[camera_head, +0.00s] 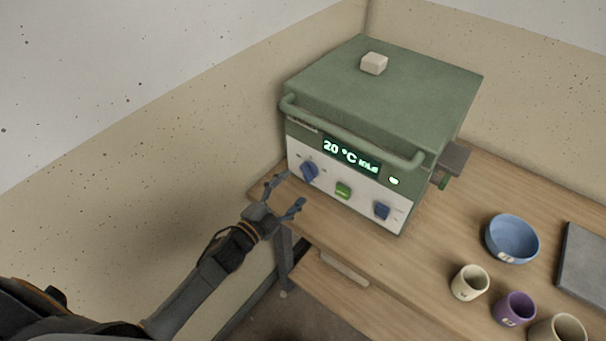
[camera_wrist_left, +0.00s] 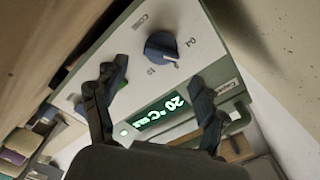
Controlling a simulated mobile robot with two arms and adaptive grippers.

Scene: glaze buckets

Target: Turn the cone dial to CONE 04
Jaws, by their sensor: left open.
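The blue cone dial (camera_head: 310,171) is at the left end of the white control panel on the front of a green kiln (camera_head: 390,90). In the left wrist view the cone dial (camera_wrist_left: 161,47) has a CONE label, 04 and 10 near it. A pale mark on its edge lies between 04 and 10, but exactly where it points is hard to tell. My left gripper (camera_head: 286,193) is open and empty, just in front of and below the dial, apart from it. Its two fingers also show in the left wrist view (camera_wrist_left: 152,80). My right gripper is not in view.
A lit display (camera_head: 350,156) reads 20 °C. A green button (camera_head: 344,191) and another blue knob (camera_head: 381,211) sit right of the dial. A handle bar (camera_head: 350,138) runs above the panel. A blue bowl (camera_head: 512,238) and several cups stand on the wooden table at right.

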